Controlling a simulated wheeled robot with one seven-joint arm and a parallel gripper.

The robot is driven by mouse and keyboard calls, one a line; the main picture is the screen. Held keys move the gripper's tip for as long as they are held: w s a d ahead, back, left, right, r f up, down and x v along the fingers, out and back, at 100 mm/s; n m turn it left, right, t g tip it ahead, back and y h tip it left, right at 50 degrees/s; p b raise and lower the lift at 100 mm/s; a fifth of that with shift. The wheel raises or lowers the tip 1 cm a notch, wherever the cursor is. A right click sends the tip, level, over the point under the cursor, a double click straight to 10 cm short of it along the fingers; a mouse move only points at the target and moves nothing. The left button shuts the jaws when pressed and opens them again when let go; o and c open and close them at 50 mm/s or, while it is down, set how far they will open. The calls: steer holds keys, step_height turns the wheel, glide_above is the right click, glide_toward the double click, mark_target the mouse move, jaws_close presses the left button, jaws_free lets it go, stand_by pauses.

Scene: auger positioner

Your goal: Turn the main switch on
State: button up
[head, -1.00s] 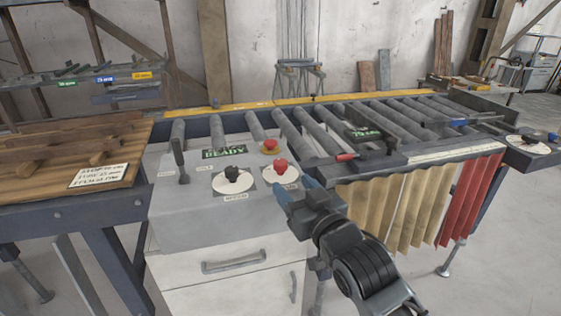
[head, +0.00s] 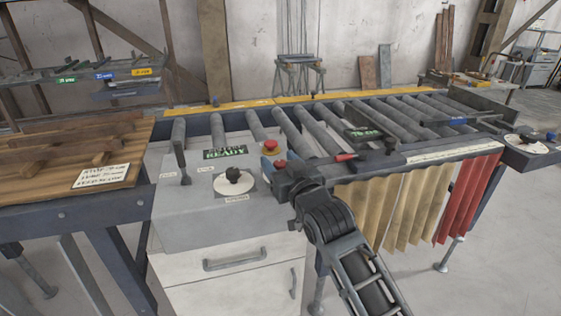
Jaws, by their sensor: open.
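The grey control box (head: 215,220) has several controls on its top. A red rotary knob (head: 280,166), which looks like the main switch, is at its right side; its plate is mostly hidden by my gripper (head: 277,170). My gripper is open, with its fingers around or just beside this knob; I cannot tell whether they touch it. The knob's angle is not clear. A black rotary knob (head: 232,175) sits on a white dial to the left. A black lever (head: 181,163) stands at the box's left. A red button (head: 270,144) is behind the red knob.
A green display (head: 225,153) is at the back of the box; its text is too small to read surely. A roller conveyor (head: 350,120) runs behind and right. A wooden-topped table (head: 140,150) stands left. Tan curtains (head: 385,205) hang below the conveyor.

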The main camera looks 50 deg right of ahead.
steer(key=c, duration=0.9)
steer(key=shift+c, duration=0.2)
steer(key=shift+f+n+t+y+b, duration=0.15)
steer(key=shift+n+t+y+b, duration=0.35)
steer(key=shift+n+y+b, duration=0.6)
steer(key=n+y+b, duration=0.1)
steer(key=y+b, duration=0.2)
steer(key=b, duration=0.2)
steer(key=shift+f+n+t+y, duration=0.1)
steer(key=shift+n+t+y, duration=0.3)
steer(key=n+y+b, duration=0.1)
steer(key=y+b, duration=0.1)
steer(key=shift+n+b, duration=0.3)
steer(key=shift+r+n+y+b, duration=0.2)
steer(key=shift+n+y+b, duration=0.6)
steer(key=shift+y, duration=1)
